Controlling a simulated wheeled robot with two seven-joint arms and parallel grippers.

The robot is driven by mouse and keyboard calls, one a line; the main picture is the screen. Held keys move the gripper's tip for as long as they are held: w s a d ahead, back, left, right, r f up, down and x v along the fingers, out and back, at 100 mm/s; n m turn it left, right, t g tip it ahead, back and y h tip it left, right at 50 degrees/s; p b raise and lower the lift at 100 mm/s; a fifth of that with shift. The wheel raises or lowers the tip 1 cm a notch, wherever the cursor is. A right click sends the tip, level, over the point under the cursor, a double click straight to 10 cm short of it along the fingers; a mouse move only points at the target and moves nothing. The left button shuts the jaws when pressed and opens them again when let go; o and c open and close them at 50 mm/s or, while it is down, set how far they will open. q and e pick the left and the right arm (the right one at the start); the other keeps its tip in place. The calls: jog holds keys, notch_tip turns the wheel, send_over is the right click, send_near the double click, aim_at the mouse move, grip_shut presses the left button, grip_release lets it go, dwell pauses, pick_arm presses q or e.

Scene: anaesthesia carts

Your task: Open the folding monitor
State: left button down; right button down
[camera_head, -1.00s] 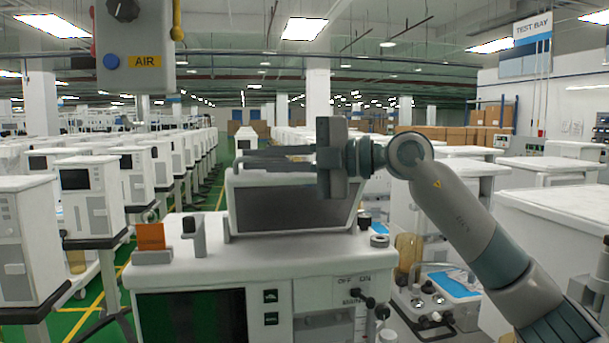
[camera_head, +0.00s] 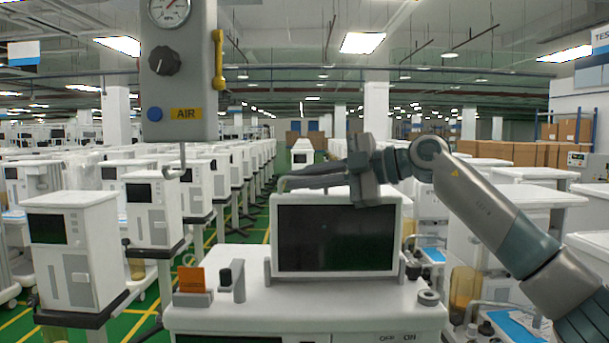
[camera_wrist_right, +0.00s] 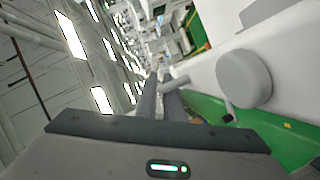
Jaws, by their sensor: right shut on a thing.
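The folding monitor (camera_head: 335,237) stands nearly upright on top of the white anaesthesia cart (camera_head: 300,302). Its dark screen faces me in a white frame. My right gripper (camera_head: 287,184) reaches in from the right, its fingers along the monitor's top edge. It is shut on a pale handle at that edge, partly hidden by the fingers. In the right wrist view, the two dark fingers (camera_wrist_right: 160,95) close around a short pale bar (camera_wrist_right: 174,82), with a white surface at the right. My left gripper is in neither view.
A grey AIR panel (camera_head: 180,75) with a gauge and hook hangs at upper left. An orange card (camera_head: 191,280) and a small dark-topped post (camera_head: 232,278) sit left of the monitor. Rows of white carts (camera_head: 75,245) stand at left, more at right.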

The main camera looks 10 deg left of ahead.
jog(key=shift+s, duration=0.1)
jog(key=c, duration=1.9)
grip_release()
jog(key=shift+a, duration=0.1)
jog(key=shift+f, duration=0.1)
jog(key=shift+s+d+b, duration=0.1)
jog(key=shift+d+b, duration=0.4)
jog(key=shift+b, duration=0.1)
jog(key=b+v, duration=0.7)
jog(key=v, duration=0.9)
jog(key=shift+d+r, duration=0.3)
jog(key=shift+r, duration=0.05)
